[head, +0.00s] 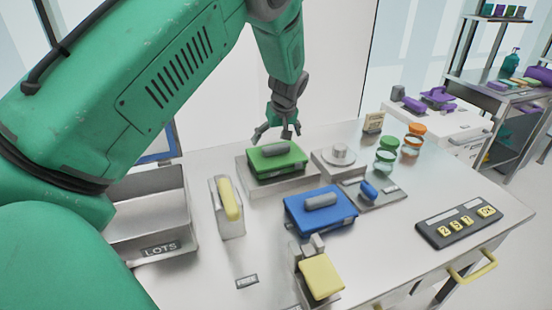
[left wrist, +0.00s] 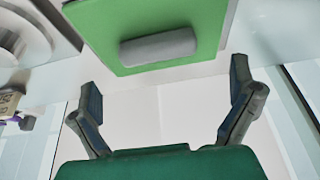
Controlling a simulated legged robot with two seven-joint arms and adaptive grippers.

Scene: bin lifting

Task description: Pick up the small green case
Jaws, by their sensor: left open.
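The small green case (head: 277,160) lies on a low metal stand (head: 243,176) toward the back of the metal table, with a grey handle on its lid. My left gripper (head: 278,134) is just behind and above the case, with its fingers spread and nothing between them. In the left wrist view the green case (left wrist: 150,22) fills the top middle, its grey handle (left wrist: 158,48) crosswise. The open fingers of my left gripper (left wrist: 168,95) show below it, apart from the handle. My right gripper is in neither view.
A blue case (head: 312,222) sits in front of the green one. A yellow-handled holder (head: 230,202) and a metal bin marked LOTS (head: 178,212) stand left. A round-knobbed device (head: 338,168) and several jars are right.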

